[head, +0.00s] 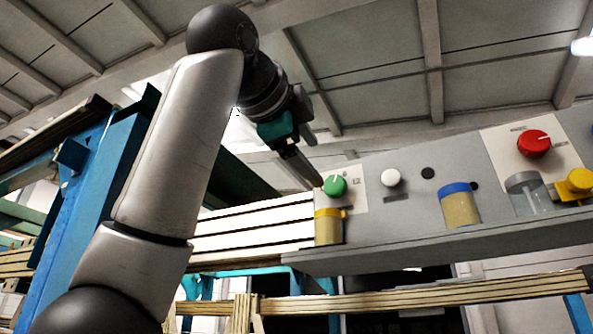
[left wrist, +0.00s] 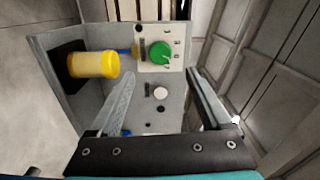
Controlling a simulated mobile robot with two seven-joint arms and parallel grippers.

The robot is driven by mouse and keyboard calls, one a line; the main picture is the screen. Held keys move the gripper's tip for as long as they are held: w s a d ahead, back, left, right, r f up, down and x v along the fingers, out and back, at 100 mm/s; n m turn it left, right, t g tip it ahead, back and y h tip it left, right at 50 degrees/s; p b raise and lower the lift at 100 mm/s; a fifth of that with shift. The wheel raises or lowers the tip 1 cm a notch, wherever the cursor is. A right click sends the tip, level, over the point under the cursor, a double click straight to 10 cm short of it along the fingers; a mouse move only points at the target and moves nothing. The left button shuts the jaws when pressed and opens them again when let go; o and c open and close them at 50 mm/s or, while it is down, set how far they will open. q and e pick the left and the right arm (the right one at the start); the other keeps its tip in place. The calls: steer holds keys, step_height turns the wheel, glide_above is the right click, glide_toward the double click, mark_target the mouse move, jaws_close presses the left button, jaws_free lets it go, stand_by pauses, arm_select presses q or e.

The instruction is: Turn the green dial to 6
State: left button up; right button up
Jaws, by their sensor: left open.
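The green dial (head: 335,186) sits on a white plate at the left end of the grey panel (head: 410,215). A pale pointer line shows on its face, and printed marks stand around it, too small to read surely. My left gripper (head: 315,163) is just up and left of the dial in the head view, its fingers pointing down toward it. In the left wrist view the open, empty left gripper (left wrist: 160,76) has the green dial (left wrist: 160,54) between and beyond its fingertips. They look apart from the dial. My right gripper is not in view.
A yellow-lidded jar (head: 328,228) stands just below the dial. A white knob (head: 391,178), a black button (head: 428,173) and a blue-lidded jar (head: 460,206) are to the right. A red dial (head: 533,144) and a yellow knob (head: 578,181) are farther right.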

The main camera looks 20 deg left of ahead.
arm_select(q)
steer(key=s+b, duration=0.1)
steer(key=s, duration=0.4)
stand_by(0.3)
steer(key=shift+a, duration=0.1)
